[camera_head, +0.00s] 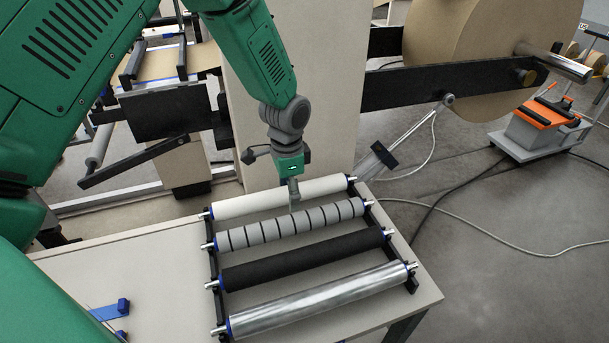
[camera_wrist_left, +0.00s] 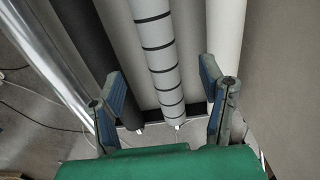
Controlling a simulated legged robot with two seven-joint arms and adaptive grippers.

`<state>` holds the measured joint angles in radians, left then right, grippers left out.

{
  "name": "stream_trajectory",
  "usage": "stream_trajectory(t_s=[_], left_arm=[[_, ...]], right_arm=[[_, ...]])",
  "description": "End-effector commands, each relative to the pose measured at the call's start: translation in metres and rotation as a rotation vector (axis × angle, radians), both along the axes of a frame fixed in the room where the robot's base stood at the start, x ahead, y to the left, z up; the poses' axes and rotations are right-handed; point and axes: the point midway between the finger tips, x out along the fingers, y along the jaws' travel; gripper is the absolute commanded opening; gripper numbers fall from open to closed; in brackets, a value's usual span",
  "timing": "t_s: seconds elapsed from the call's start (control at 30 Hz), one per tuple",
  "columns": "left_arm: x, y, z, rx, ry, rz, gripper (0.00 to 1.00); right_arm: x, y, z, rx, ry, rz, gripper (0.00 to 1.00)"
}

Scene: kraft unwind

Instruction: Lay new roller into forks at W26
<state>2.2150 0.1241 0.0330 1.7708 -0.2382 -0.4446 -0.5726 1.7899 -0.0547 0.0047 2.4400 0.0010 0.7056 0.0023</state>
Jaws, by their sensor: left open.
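Four rollers lie side by side on a black rack with blue-lined notches: a white roller (camera_head: 260,203), a grey roller with black stripes (camera_head: 260,233), a black roller (camera_head: 290,261) and a shiny metal roller (camera_head: 310,303). My left gripper (camera_head: 293,196) points down just above the grey striped roller. In the left wrist view, its open fingers (camera_wrist_left: 161,80) lie on either side of the striped roller (camera_wrist_left: 155,45); contact cannot be told. The white roller (camera_wrist_left: 225,35) is at the right there. No W26 label is readable. My right gripper is out of view.
The rack stands on a pale table (camera_head: 130,260) with blue items (camera_head: 110,309) at lower left. A beige machine panel (camera_head: 320,80) rises behind it. A large kraft roll (camera_head: 480,45) and an orange-grey cart (camera_head: 545,120) stand right. Cables cross the floor.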

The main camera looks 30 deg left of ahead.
Motion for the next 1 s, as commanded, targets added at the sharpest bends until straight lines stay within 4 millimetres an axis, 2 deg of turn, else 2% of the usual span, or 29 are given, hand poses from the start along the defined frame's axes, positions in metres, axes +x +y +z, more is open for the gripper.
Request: stream_trajectory(t_s=[0.27,0.7,1.0], left_arm=[[0.004,0.001,-0.019,-0.002,0.006,0.001,0.64],[0.003,0.001,-0.071,-0.001,0.005,0.001,0.64],[0.003,0.001,-0.104,-0.001,0.006,0.001,0.64]], right_arm=[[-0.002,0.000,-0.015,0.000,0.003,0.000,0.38],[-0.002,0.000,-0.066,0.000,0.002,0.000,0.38],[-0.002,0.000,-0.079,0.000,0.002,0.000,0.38]])
